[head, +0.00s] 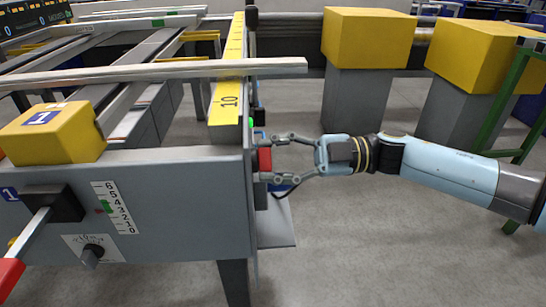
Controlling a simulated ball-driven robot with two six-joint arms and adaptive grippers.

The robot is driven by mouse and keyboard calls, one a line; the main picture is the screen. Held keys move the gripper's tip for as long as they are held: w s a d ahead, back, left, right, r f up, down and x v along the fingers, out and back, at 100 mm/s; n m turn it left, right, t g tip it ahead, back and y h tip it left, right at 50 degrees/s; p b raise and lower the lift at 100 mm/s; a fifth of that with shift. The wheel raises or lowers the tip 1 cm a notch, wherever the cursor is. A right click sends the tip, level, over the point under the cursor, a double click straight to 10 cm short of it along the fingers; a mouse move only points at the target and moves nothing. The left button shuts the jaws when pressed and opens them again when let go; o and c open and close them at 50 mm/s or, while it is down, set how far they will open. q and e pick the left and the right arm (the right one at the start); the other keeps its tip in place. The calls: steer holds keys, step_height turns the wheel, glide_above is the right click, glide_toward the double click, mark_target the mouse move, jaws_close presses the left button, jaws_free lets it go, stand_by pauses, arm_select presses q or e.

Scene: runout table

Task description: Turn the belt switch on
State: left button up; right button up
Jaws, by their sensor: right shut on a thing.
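The belt switch appears to be the small box on the right end face of the grey runout table (180,200). Its red part (264,160) shows between my fingers, with a bit of blue above it and a small green part (251,122) higher up. My right gripper (263,160) reaches in from the right, one finger above and one below the red part, and is shut on it. The fingertips partly hide the box, so I cannot tell the switch's position. A dark cable hangs below it. My left gripper is not in view.
A yellow ruler strip (228,95) runs along the table's right edge, and a long bar (150,72) crosses its top. Yellow-topped pedestals (368,90) stand behind my right arm. Floor at lower right is clear.

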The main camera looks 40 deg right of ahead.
steer(key=o, duration=1.2)
steer(key=shift+c, duration=0.2)
steer(key=shift+d, duration=0.1)
steer(key=v, duration=1.2)
steer(key=shift+f, duration=0.1)
